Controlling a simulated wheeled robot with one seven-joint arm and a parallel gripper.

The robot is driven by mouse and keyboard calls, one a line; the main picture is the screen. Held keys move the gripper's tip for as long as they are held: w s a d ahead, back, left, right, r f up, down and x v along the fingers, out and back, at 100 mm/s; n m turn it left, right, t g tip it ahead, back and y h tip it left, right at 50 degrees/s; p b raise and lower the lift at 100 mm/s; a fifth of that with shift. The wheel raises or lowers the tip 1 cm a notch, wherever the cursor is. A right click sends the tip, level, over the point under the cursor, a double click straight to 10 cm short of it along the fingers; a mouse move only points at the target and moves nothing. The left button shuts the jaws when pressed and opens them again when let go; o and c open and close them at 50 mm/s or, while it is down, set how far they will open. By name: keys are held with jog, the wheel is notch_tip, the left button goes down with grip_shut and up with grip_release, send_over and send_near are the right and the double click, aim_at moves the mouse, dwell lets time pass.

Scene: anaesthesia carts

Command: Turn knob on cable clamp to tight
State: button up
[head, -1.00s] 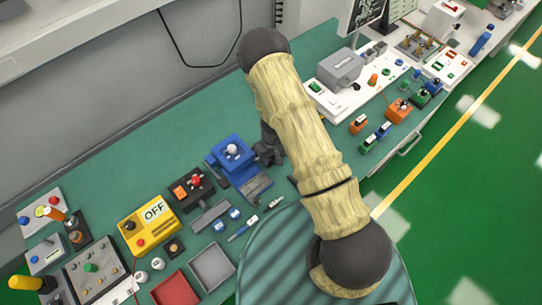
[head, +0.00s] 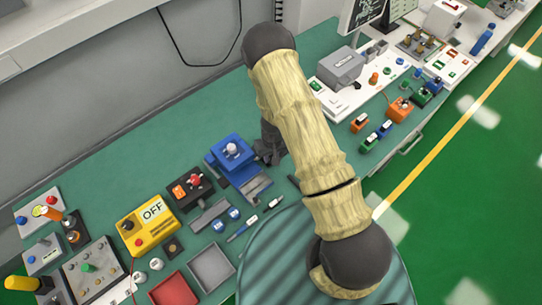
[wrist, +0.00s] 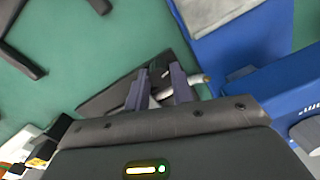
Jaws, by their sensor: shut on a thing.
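A blue clamp-like device (head: 228,153) with a pale round knob (head: 232,149) on top stands on the green bench in the head view. It fills the right side of the wrist view as blue blocks (wrist: 250,45). My gripper (wrist: 159,84) is beside it, pointing down at the bench. Its two purple-grey fingers are shut on a small whitish part (wrist: 162,92), seemingly the clamp's knob or handle. A pale bar with a brownish tip (wrist: 205,79) sticks out to the right of the fingers. In the head view my arm partly hides the gripper and whatever it grips.
A dark box with a red knob (head: 190,188) and a yellow OFF box (head: 146,222) stand to the left. Grey (head: 212,267) and red (head: 174,291) trays lie in front. White panels and a grey box (head: 340,67) stand to the right. The rear bench strip is clear.

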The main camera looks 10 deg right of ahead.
jog(key=o, duration=0.7)
jog(key=shift+r, duration=0.1)
notch_tip(320, 180, up, 17)
jog(key=b, duration=0.1)
jog(key=shift+d+b, duration=0.25)
jog(key=shift+b, duration=0.05)
jog(key=shift+w+r, duration=0.1)
